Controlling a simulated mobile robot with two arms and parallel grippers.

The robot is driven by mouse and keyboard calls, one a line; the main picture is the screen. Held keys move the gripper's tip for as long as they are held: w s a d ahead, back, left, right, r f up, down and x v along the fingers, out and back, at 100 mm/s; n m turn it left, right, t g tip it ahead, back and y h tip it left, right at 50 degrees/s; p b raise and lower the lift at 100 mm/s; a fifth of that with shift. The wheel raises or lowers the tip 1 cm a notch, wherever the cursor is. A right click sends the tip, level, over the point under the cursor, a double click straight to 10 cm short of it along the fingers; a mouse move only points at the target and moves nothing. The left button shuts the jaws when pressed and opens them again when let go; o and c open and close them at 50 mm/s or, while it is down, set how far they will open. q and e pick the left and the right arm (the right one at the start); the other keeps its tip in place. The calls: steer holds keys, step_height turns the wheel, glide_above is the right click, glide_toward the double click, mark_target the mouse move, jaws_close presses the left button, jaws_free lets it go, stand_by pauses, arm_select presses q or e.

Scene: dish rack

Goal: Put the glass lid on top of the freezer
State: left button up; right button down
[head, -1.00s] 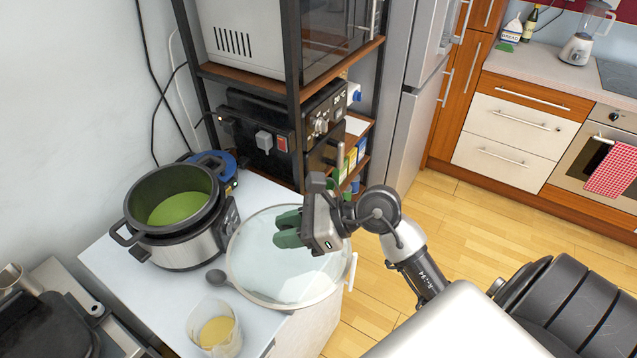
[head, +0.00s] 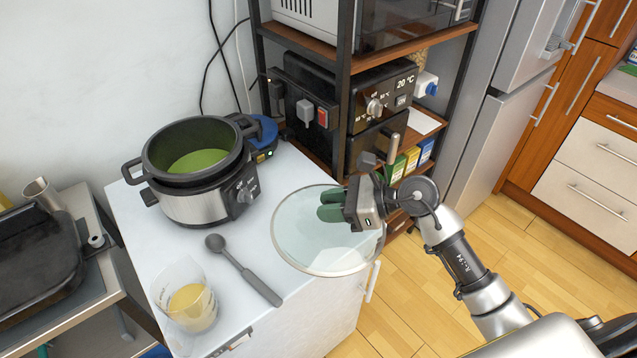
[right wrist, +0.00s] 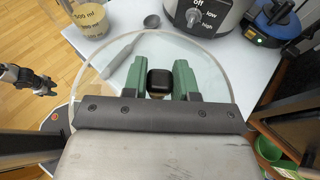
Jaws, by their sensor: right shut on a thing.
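The round clear glass lid (head: 305,245) is over the right part of the white-topped unit (head: 265,310), which has a handle on its side and may be the freezer. The lid's right rim reaches past the edge. I cannot tell whether it touches the top. My right gripper (head: 330,206) is shut on the lid's knob; the right wrist view shows the black knob (right wrist: 160,82) between the green fingers. A dark jointed part at the left of that view may be my left gripper (right wrist: 38,83); its fingers are unclear.
A slow cooker (head: 192,170), a grey ladle (head: 245,268) and a measuring cup (head: 190,305) stand or lie on the white top. A dark-framed shelf (head: 343,90) rises behind. A tall grey fridge (head: 490,130) stands right of it.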

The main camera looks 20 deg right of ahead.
mark_target(317, 188)
steer(key=shift+n+g, duration=0.4)
steer(key=shift+n, duration=0.1)
steer(key=w+f, duration=0.1)
steer(key=w, duration=0.2)
steer(key=w+f+b, duration=0.1)
steer(key=w+f, duration=0.1)
steer(key=w, duration=0.2)
steer(key=w+d+f+b, duration=0.1)
steer(key=w+f, duration=0.1)
steer(key=w, duration=0.1)
steer(key=shift+w, duration=0.25)
arm_select(q)
steer(key=f, duration=0.1)
steer(key=d+f, duration=0.1)
steer(key=f, duration=0.1)
arm_select(e)
steer(key=shift+w, duration=0.55)
arm_select(q)
step_height(317, 188, down, 6)
steer(key=b, duration=0.5)
steer(key=shift+w+r+b, duration=0.1)
steer(key=shift+r+b, duration=0.05)
steer(key=shift+b, duration=0.15)
arm_select(e)
step_height(317, 188, down, 5)
steer(key=shift+f, duration=0.1)
arm_select(q)
steer(key=shift+f+b, duration=0.85)
arm_select(e)
steer(key=shift+f, duration=0.65)
